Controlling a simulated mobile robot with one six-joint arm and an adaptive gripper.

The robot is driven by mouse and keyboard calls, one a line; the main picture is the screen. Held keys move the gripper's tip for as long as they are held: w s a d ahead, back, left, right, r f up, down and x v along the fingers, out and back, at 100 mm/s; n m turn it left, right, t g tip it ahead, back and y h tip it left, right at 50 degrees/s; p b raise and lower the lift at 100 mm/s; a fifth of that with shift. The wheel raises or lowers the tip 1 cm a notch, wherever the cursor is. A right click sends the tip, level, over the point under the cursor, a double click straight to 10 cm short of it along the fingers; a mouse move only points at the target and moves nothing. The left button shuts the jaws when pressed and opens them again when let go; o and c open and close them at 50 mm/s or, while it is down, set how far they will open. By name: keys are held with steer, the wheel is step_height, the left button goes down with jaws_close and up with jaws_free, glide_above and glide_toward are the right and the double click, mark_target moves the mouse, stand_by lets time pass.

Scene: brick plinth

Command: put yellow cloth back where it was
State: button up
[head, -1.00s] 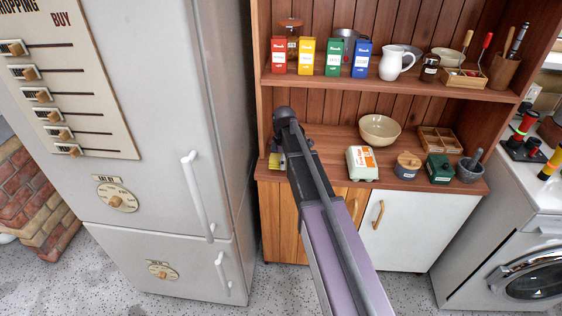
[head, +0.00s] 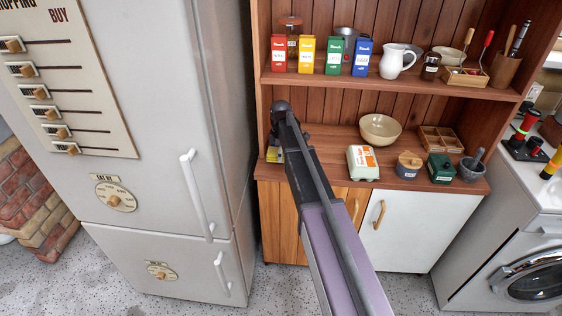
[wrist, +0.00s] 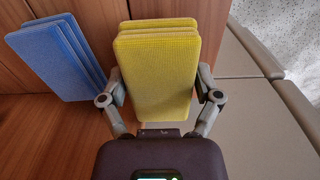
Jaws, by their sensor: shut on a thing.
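The yellow cloth (wrist: 157,75) is a flat, ribbed rectangle between the fingers of my gripper (wrist: 160,92), which is shut on it. More yellow layers show behind its top edge; I cannot tell whether they are separate cloths. A stack of blue cloths (wrist: 57,58) leans just left of it, close to the wooden panels. In the head view a small yellow patch (head: 274,155) shows beside my arm at the left end of the wooden counter. My arm hides the rest there, including the fingertips.
The wooden counter (head: 338,136) holds a cream bowl (head: 380,128), a white-green carton (head: 362,162), a lidded jar (head: 408,165) and a green box (head: 440,168) to the right. A shelf (head: 390,81) with bottles and boxes hangs above. A tall fridge (head: 150,110) stands close on the left.

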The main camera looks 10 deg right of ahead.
steer(key=shift+s+f+b, duration=0.1)
steer(key=shift+f+b, duration=0.95)
steer(key=shift+f, duration=0.35)
steer(key=shift+f, duration=0.15)
steer(key=o, duration=0.8)
steer(key=shift+r, duration=0.25)
step_height(320, 180, up, 7)
steer(key=p, duration=0.7)
steer(key=shift+r+p, duration=0.2)
steer(key=shift+p, duration=0.1)
steer(key=shift+s, duration=0.1)
